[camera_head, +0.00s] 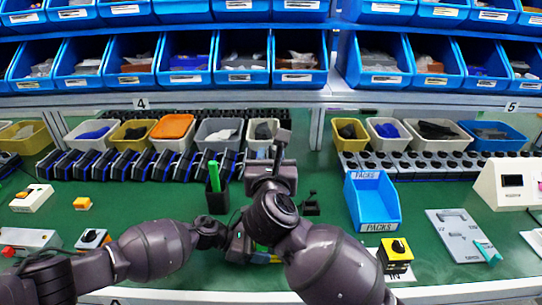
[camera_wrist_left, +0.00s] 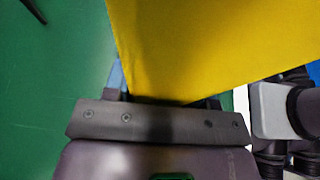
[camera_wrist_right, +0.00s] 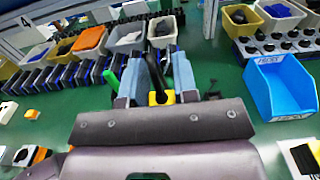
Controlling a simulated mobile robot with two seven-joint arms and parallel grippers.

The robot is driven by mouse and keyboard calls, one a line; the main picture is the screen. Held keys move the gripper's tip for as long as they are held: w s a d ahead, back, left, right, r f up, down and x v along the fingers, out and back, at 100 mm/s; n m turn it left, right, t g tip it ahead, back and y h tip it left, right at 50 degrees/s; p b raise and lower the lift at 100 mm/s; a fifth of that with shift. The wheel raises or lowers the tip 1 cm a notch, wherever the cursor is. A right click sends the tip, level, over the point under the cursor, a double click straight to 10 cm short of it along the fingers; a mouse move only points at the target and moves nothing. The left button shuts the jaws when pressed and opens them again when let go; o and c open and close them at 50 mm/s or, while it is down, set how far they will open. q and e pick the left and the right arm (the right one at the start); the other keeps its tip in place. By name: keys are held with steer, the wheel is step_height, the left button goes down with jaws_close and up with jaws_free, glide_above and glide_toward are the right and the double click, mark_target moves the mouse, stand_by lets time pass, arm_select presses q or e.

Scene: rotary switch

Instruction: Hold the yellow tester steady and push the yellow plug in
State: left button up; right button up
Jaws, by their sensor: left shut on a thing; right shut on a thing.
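The yellow tester fills the upper part of the left wrist view (camera_wrist_left: 215,45) as a large flat yellow face. In the head view only a small yellow strip of it (camera_head: 262,257) shows behind my right arm. My left gripper (camera_head: 240,240) is shut on it, low over the table; the fingertips are mostly hidden. The yellow plug (camera_wrist_right: 158,98) sits between the two fingers of my right gripper (camera_wrist_right: 157,78), which is shut on it. In the head view my right gripper (camera_head: 282,146) is farther back, apart from the tester; the plug is hidden there.
A black cup with a green pen (camera_head: 214,175) stands just left of my right wrist. A blue bin (camera_head: 373,205) and a yellow-and-black switch box (camera_head: 396,256) stand to the right. Trays and black racks line the back. Green table (camera_head: 150,205) is clear at left-centre.

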steer(key=shift+f, duration=2.65)
steer(key=shift+f, duration=1.6)
steer(key=o, duration=1)
steer(key=shift+s+f, duration=0.1)
steer(key=s, duration=1.1)
steer(key=shift+s, duration=0.4)
arm_select(q)
steer(key=o, duration=1)
steer(key=shift+o, duration=0.2)
